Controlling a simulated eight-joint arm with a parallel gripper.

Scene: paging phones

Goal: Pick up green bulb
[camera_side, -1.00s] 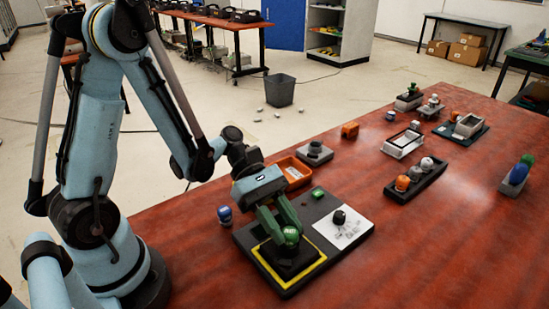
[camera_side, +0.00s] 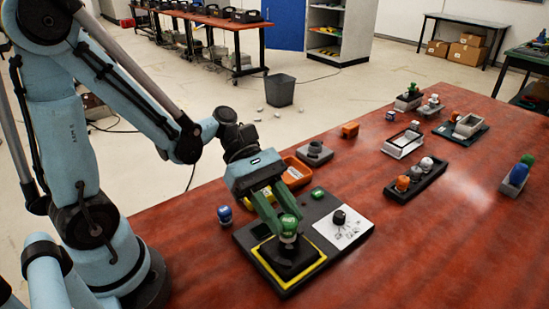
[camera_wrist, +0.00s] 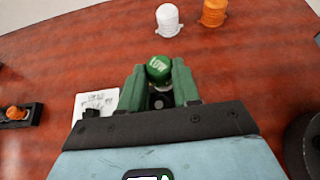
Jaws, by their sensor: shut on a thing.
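The green bulb (camera_side: 288,223) is over the black square block with the yellow border (camera_side: 318,263), and its pale lower part shows beneath the green cap. In the wrist view the bulb (camera_wrist: 158,68) has white lettering like "LOW" on its top. My gripper (camera_side: 280,228), with green fingers, comes down from the upper left. In the wrist view its fingertips (camera_wrist: 159,82) close on the bulb from both sides. I cannot tell whether the bulb's bottom is clear of the block.
On the same dark board are a white card with a black knob (camera_side: 340,217) and a small green button (camera_side: 318,192). A blue bulb (camera_side: 224,214) stands left of the board. An orange tray (camera_side: 296,173) and a black holder with bulbs (camera_side: 416,180) lie behind.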

